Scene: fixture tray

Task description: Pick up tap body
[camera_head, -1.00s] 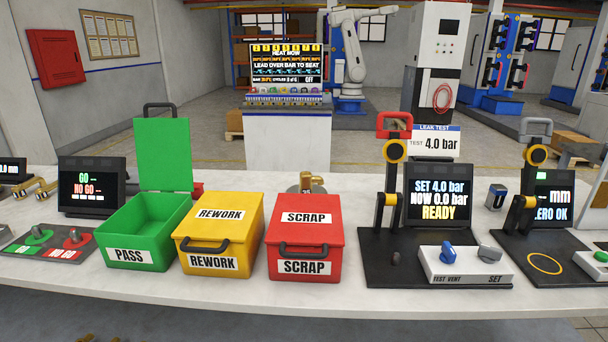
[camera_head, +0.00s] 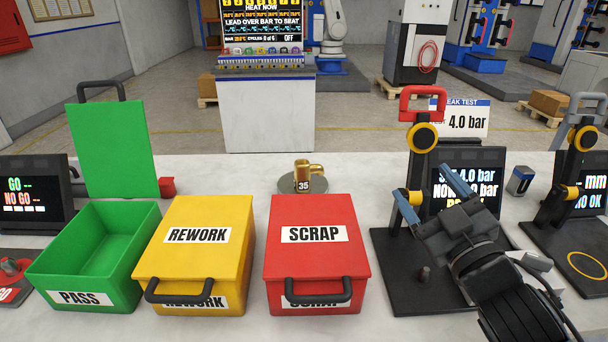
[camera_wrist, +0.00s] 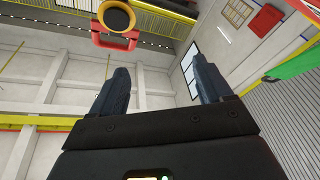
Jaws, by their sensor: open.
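The tap body (camera_head: 303,172) is a small brass piece with a side spout and a tag reading 35. It stands upright on a round grey plate (camera_head: 291,185) behind the red SCRAP box, in the head view. My gripper (camera_head: 432,196) is at the right, in front of the leak test screen, well to the right of the tap body. Its two fingers are apart with nothing between them. In the wrist view my gripper (camera_wrist: 165,90) points toward the walls and ceiling, and the tap body is not in that view.
A closed red SCRAP box (camera_head: 318,268), a closed yellow REWORK box (camera_head: 195,262) and an open green PASS box (camera_head: 92,290) line the front. The leak test stand, with its red clamp handle (camera_head: 422,97), is beside my gripper. The white table (camera_head: 365,180) is clear around the plate.

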